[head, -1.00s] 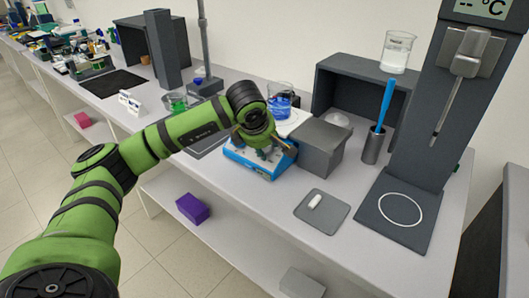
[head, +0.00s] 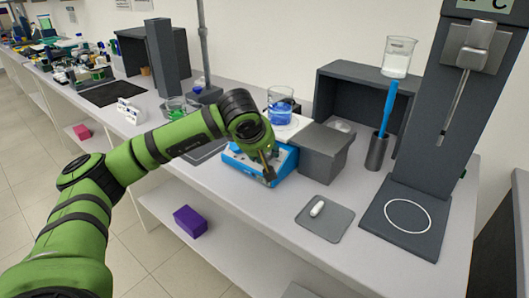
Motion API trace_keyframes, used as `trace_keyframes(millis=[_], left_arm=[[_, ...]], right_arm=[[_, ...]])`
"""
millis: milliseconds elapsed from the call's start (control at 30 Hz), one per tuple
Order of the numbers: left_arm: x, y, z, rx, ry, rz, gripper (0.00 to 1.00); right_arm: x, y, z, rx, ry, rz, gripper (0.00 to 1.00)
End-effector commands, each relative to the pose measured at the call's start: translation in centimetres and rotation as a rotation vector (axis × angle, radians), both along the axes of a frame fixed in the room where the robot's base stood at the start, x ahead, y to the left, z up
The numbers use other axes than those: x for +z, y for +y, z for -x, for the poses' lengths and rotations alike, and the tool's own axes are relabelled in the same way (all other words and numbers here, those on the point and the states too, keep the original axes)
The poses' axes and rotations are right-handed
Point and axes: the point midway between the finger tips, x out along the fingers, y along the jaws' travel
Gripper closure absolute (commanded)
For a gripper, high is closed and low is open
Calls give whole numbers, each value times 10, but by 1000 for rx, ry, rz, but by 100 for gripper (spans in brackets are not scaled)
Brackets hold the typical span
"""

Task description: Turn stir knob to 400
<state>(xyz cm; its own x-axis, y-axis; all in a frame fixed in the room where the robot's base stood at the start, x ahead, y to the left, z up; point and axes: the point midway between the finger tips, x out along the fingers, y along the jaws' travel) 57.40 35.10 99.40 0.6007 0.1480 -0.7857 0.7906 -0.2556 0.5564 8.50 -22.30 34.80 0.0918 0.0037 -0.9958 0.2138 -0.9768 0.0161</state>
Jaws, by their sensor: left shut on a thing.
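The blue hotplate stirrer (head: 243,167) stands on the bench with a white top plate and a beaker of blue liquid (head: 281,108) on it. My left gripper (head: 270,180) is at the stirrer's front face, toward its right side, pointing down. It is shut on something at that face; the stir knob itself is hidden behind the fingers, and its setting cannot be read. My right gripper is not in view.
A grey box (head: 321,153) stands close at the stirrer's right. A grey mat (head: 325,217) with a white stir bar (head: 317,208) lies in front of it. A dark stand (head: 405,218) with a probe is at the right. Green-liquid beaker (head: 176,106) stands behind my arm.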

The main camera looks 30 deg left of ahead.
Motion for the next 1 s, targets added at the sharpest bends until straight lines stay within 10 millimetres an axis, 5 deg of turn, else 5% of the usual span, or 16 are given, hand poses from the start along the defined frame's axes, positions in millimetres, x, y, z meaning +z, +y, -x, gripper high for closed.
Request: trace_keyframes(millis=[367,400,433,800,1000], left_arm=[[-6,-1,2,-4,17,-2,93],[-6,-1,3,-3,16,-1,48],[-5,-1,2,-4,16,-1,38],[0,-1,2,-2,5,-1,38],[21,-4,17,-2,0,-2,38]], right_arm=[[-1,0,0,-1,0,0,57],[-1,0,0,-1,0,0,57],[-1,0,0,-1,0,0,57],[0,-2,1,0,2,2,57],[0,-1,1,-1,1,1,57]])
